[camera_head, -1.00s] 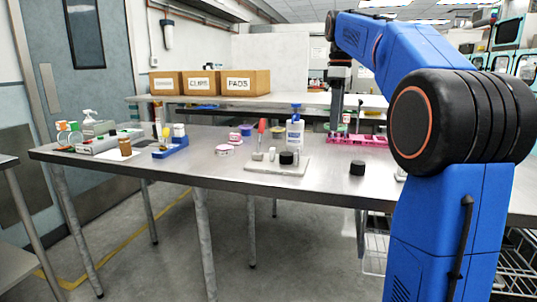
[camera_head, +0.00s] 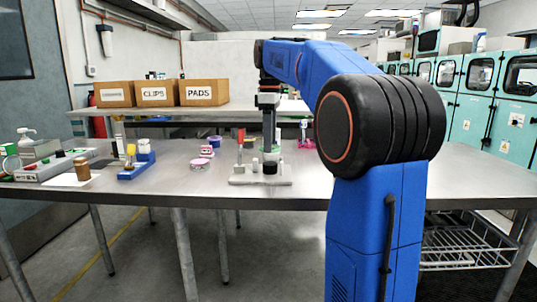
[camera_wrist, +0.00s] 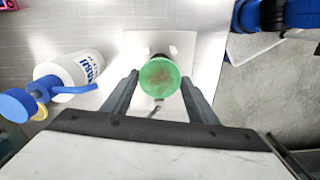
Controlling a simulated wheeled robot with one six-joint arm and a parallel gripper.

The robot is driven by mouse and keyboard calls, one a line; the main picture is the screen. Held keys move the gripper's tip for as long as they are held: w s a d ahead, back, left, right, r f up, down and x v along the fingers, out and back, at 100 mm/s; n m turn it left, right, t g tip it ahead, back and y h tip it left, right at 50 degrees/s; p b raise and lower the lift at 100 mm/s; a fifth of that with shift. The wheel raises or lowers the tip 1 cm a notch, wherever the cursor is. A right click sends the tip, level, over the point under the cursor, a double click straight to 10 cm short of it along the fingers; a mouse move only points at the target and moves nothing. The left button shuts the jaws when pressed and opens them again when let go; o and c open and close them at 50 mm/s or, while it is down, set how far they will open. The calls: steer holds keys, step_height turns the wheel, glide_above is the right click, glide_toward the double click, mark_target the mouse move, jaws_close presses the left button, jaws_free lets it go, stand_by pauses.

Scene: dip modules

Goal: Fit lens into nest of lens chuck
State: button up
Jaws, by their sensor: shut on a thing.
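A round green lens (camera_wrist: 159,77) with a brownish middle sits between the fingertips of my gripper (camera_wrist: 160,79) in the wrist view. The jaws are shut on it. In the head view, my gripper (camera_head: 268,148) points down above a pale grey plate (camera_head: 245,181), with the lens a small green patch at its tip. A short black cylinder (camera_head: 270,168), which looks like the lens chuck, stands on the plate just below. In the wrist view the lens covers most of what is beneath it, so the nest is hidden. I cannot tell whether lens and chuck touch.
A white bottle with a blue cap (camera_wrist: 70,70) is close to my left finger in the wrist view. A red-topped item (camera_head: 241,134) stands by the plate. Pink-and-white dishes (camera_head: 203,158) and a blue holder (camera_head: 138,168) are further left. The front table edge is clear.

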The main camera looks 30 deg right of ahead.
steer(key=shift+f, duration=2.2)
steer(key=o, duration=1)
steer(key=shift+f, duration=0.1)
step_height(320, 180, up, 12)
steer(key=shift+r, duration=0.15)
steer(key=shift+s, duration=0.1)
